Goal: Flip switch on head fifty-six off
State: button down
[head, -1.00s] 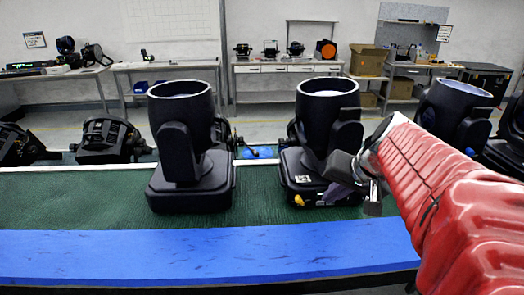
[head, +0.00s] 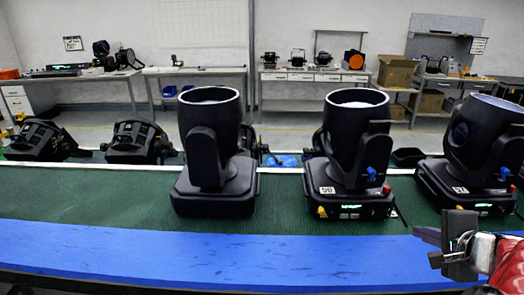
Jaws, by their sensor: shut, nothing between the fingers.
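A black moving head (head: 350,150) with a white label that seems to read 56 stands upright on the green mat, right of centre. Its base front shows a lit green display (head: 350,207), a yellow part (head: 322,212) at the left corner, a blue connector (head: 371,173) and a small red part (head: 386,189). I cannot tell which part is the switch or its position. My gripper (head: 432,248) is shut and empty at the lower right, in front of and right of this head, apart from it. My red-sleeved arm runs off the right edge.
Another head (head: 481,150) with similar blue and red parts stands to the right, behind my gripper. An unlabelled-looking head (head: 208,150) stands to the left. Smaller lamps lie at the far left. The blue strip (head: 200,250) along the front edge is clear.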

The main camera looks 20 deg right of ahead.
jog(key=shift+w+f, duration=0.1)
send_near(390, 216)
jog(key=f, duration=0.3)
jog(key=shift+w+d, duration=0.1)
jog(key=shift+w, duration=0.3)
jog(key=w, duration=0.1)
jog(key=w+d, duration=0.1)
jog(key=w, duration=0.1)
jog(key=shift+f, duration=0.2)
jog(key=shift+w+d, duration=0.15)
jog(key=shift+w, duration=0.25)
jog(key=shift+w+f, duration=0.2)
jog(key=shift+f, duration=0.45)
jog(key=shift+r, duration=0.2)
